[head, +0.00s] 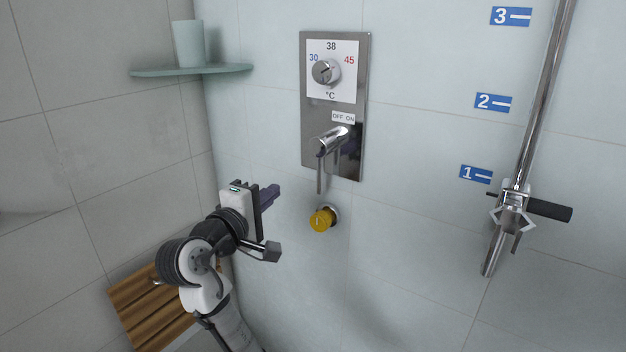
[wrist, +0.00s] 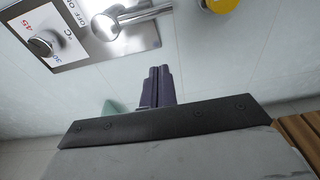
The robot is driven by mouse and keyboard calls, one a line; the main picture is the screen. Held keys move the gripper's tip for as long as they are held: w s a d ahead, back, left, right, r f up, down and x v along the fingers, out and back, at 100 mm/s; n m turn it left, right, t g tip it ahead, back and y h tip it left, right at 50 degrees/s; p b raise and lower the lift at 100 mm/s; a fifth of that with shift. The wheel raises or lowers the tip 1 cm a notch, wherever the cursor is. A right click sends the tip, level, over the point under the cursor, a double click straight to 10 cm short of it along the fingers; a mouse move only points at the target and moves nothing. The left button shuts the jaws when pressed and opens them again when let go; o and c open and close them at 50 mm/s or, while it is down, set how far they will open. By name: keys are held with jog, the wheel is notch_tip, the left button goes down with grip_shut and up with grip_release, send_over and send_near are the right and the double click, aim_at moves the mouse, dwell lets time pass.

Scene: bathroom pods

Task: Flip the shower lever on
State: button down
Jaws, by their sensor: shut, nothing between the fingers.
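The shower lever (head: 332,141) is a chrome handle on the lower part of a metal wall panel (head: 312,120), hanging down below an OFF ON label (head: 343,117). In the wrist view the lever (wrist: 128,18) shows at the top, ahead of and slightly left of the fingers. My gripper (head: 270,194) is left of the lever and lower, apart from it. In the wrist view my gripper's two dark purple fingers (wrist: 157,84) are together with nothing between them.
A temperature dial (head: 326,71) sits on the panel's upper part. A yellow round knob (head: 322,219) sticks out below the lever. A glass corner shelf (head: 190,71) holds a cup (head: 188,43). A wooden slatted seat (head: 150,308) is at lower left; a shower rail (head: 541,90) with a holder is at right.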

aim_at(323, 166)
jog(key=p+x, duration=0.2)
jog(key=x, duration=0.8)
jog(key=shift+w+d+r, duration=0.1)
jog(key=shift+w+r, duration=0.05)
jog(key=shift+s+d+p, duration=0.2)
jog(key=shift+s+d, duration=0.2)
jog(key=shift+s, duration=0.2)
jog(key=shift+s+d+p, duration=0.2)
jog(key=shift+s+d, duration=0.2)
jog(key=shift+s, duration=0.15)
jog(key=shift+s+d, duration=0.4)
jog(key=shift+s, duration=0.05)
